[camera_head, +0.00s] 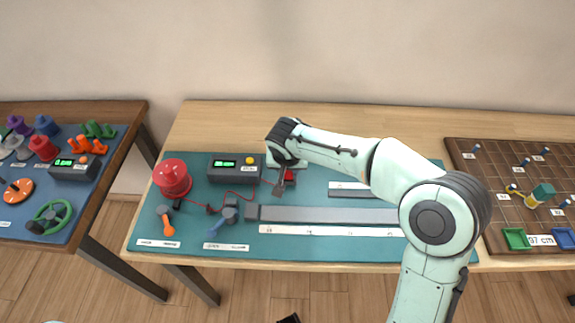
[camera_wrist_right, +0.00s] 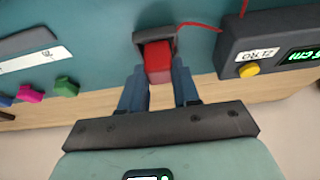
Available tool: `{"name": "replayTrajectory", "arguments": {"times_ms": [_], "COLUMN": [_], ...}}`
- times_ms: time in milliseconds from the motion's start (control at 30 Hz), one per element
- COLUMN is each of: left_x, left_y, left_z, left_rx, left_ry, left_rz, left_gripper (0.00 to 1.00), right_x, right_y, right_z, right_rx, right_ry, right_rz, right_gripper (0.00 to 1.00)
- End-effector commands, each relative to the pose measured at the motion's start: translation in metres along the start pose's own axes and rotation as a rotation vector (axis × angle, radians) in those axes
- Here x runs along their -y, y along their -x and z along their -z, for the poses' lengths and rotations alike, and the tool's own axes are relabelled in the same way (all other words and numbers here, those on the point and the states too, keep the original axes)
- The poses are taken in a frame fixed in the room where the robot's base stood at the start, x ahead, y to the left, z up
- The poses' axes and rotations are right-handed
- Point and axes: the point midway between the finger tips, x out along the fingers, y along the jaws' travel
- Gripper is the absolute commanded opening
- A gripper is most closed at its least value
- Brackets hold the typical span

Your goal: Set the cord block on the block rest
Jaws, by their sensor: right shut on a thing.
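The red cord block (camera_wrist_right: 157,62) is between the fingers of my right gripper (camera_wrist_right: 160,88) in the right wrist view. It also shows as a small red patch (camera_head: 289,175) in the head view. My right gripper is shut on it. A dark grey bracket (camera_wrist_right: 168,34), which looks like the block rest, is right at the block's far end; I cannot tell whether the block sits in it or just above. The bracket shows in the head view (camera_head: 279,190) too. A dark tip at the bottom edge (camera_head: 289,319) may be my left gripper; its jaws are hidden.
A grey display box (camera_head: 235,167) stands left of the bracket. A long grey bar (camera_head: 330,214) and a white ruler (camera_head: 330,231) lie in front. My right arm hides the mat's right part.

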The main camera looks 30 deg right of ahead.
Motion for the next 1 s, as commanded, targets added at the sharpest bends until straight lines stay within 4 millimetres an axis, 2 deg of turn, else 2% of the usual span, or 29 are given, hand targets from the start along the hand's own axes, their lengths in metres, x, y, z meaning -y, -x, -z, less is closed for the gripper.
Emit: {"name": "replayTrajectory", "arguments": {"times_ms": [333, 700, 733, 800, 1000], "left_x": [0.000, 0.003, 0.003, 0.003, 0.004], "left_y": [-0.001, -0.011, -0.010, -0.010, -0.010], "left_z": [0.000, 0.001, 0.001, 0.002, 0.002], "left_rx": [0.000, 0.002, 0.002, 0.001, 0.000], "left_ry": [0.000, 0.000, 0.001, 0.002, 0.004], "left_rz": [0.000, 0.001, 0.001, 0.001, 0.003], "left_gripper": [0.00, 0.00, 0.00, 0.00, 0.00], "right_x": [0.000, 0.000, 0.000, 0.000, 0.000], "right_y": [0.000, -0.009, -0.009, -0.008, -0.009], "right_z": [0.000, -0.004, -0.003, -0.003, -0.003], "right_rx": [-0.001, -0.001, -0.001, -0.001, 0.000], "right_ry": [-0.001, -0.001, -0.001, -0.001, -0.001], "right_rz": [0.000, 0.000, 0.000, 0.000, 0.000], "right_gripper": [0.04, 0.04, 0.37, 0.60, 0.61]}}
